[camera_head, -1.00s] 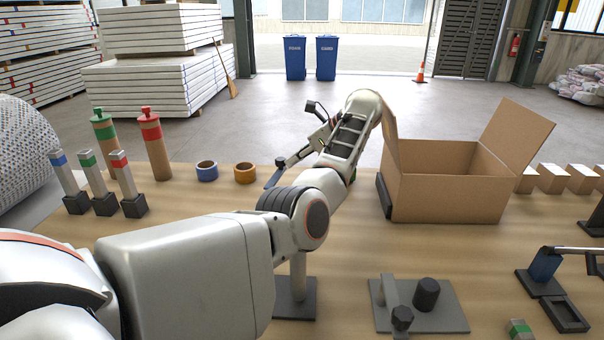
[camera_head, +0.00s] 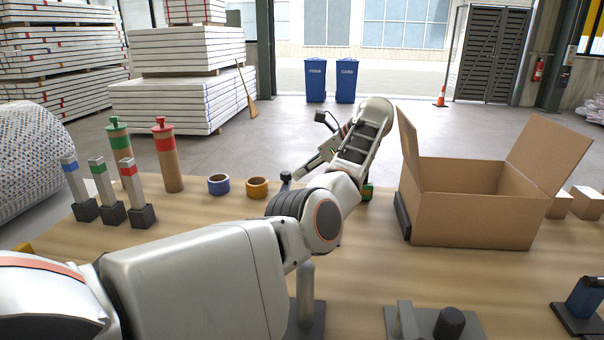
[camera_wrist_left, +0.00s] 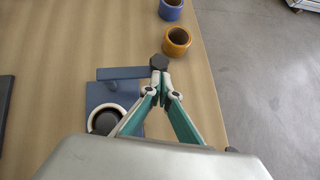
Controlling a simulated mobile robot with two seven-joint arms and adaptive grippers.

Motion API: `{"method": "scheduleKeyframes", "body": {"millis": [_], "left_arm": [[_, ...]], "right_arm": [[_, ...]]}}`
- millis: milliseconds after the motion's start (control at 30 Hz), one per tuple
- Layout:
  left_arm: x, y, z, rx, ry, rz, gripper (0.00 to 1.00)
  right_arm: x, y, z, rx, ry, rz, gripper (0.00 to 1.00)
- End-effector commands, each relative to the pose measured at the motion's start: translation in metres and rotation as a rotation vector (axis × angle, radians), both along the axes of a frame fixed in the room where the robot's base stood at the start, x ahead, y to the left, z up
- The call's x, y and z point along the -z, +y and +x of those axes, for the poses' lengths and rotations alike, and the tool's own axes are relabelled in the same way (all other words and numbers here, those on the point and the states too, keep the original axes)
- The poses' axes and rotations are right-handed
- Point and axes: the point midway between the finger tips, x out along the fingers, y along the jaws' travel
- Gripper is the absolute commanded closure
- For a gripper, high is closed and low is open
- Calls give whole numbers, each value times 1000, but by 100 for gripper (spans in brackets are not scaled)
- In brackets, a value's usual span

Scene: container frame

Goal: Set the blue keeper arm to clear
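The blue keeper arm (camera_wrist_left: 122,73) is a flat blue bar over a blue base plate (camera_wrist_left: 97,92) in the left wrist view. A dark knob (camera_wrist_left: 159,62) stands at its right end. A dark round piece with a white ring (camera_wrist_left: 106,119) is on the plate. My left gripper (camera_wrist_left: 161,82) has its fingertips together right at the knob; I cannot tell if they touch it. In the head view the knob (camera_head: 286,177) shows just beyond my left arm, which hides the bar and plate. My right gripper is not in view.
Several marked posts (camera_head: 103,185) and two capped tubes (camera_head: 167,160) stand left. An open cardboard box (camera_head: 470,218) stands right. A grey post (camera_head: 306,280) rises close to my arm.

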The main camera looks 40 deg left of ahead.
Motion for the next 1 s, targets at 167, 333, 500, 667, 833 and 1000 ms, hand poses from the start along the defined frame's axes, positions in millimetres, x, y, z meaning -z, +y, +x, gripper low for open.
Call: {"method": "scheduleKeyframes", "body": {"millis": [167,333,500,667,833,1000], "left_arm": [[0,2,-1,-2,2,4,100],[-7,3,0,-2,0,3,100],[-35,2,0,-1,-3,5,100],[-65,1,0,0,-2,2,100],[-89,0,0,1,0,1,100],[-99,-1,0,1,0,2,100]], "right_arm": [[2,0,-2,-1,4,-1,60],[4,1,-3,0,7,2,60],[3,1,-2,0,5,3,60],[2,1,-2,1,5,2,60],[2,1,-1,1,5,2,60],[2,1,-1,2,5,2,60]]}}
